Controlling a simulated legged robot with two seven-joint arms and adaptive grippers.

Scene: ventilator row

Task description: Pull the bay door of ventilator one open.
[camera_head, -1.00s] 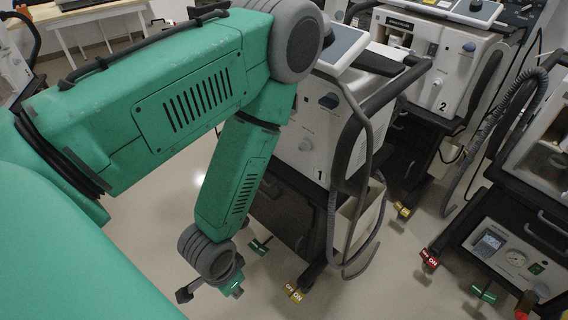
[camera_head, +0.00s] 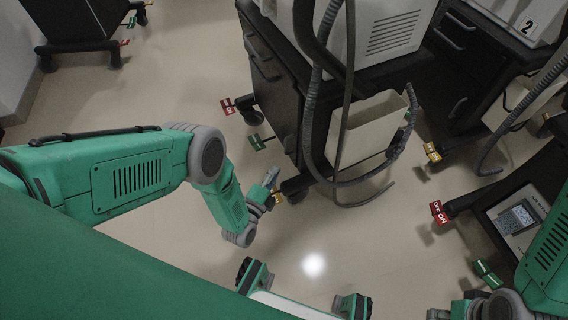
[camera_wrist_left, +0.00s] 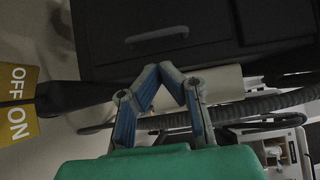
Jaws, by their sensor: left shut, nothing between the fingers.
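Ventilator one's dark cart (camera_head: 285,100) stands at top centre of the head view, its white housing (camera_head: 395,30) cut off by the top edge. Its dark front carries bar handles (camera_head: 265,70); which panel is the bay door I cannot tell. My left gripper (camera_head: 272,178) is shut and empty, low beside the cart's foot, below the handles. In the left wrist view its fingertips (camera_wrist_left: 163,68) meet just below a dark closed panel (camera_wrist_left: 200,20) with a grey bar handle (camera_wrist_left: 157,36). My right arm enters at lower right; its gripper is not clearly visible.
A yellow OFF/ON pedal (camera_wrist_left: 17,105) is left in the wrist view. Red (camera_head: 228,106) and green (camera_head: 256,142) pedals stick out near the cart. Hoses (camera_head: 350,180) hang beside a pale bin (camera_head: 360,125). Ventilator two (camera_head: 520,25) stands right.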

